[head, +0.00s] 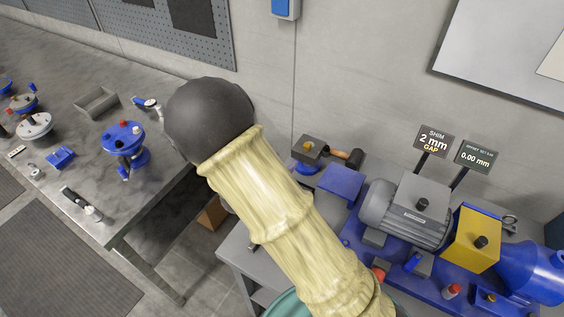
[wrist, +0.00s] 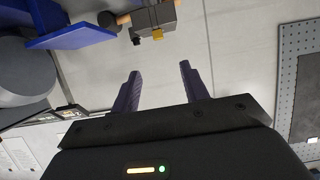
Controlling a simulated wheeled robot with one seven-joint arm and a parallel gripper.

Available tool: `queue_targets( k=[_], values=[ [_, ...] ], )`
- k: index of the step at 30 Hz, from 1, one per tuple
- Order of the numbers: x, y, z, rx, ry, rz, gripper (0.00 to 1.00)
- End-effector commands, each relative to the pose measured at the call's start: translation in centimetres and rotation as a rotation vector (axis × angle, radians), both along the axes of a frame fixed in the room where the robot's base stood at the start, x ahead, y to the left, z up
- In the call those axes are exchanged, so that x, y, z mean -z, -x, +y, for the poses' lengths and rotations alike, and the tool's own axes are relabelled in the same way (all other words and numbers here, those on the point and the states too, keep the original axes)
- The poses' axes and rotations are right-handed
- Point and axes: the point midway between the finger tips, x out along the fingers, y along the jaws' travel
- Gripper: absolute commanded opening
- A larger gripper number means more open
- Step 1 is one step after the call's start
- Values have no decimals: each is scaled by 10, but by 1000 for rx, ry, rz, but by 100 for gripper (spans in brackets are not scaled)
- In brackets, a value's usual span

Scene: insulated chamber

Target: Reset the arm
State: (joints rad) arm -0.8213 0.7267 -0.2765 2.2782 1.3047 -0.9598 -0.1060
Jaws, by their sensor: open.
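My arm crosses the head view, wrapped in a cream padded sleeve and ending in a dark rounded part. My gripper is hidden in the head view. In the wrist view my gripper (wrist: 158,88) shows two purple fingers spread apart, with nothing between them but the pale wall behind. It is open and empty, and its fingers touch nothing that I can see.
A bench at right holds a grey motor (head: 405,212), a yellow block (head: 476,238) and signs reading "SHIM 2 mm GAP" (head: 433,141) and "0.00 mm" (head: 477,158). A metal table (head: 75,103) at left carries blue valve parts (head: 124,138). Floor shows between them.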

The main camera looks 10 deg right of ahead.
Motion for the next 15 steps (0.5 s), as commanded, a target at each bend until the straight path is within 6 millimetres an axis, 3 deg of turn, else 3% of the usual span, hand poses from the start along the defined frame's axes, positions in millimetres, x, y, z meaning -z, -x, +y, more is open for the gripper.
queue_targets(
  k=[10,15],
  values=[
    [0,-1,-1,-6,-11,8,45],
    [0,-6,-6,-71,-118,93,45]
  ],
)
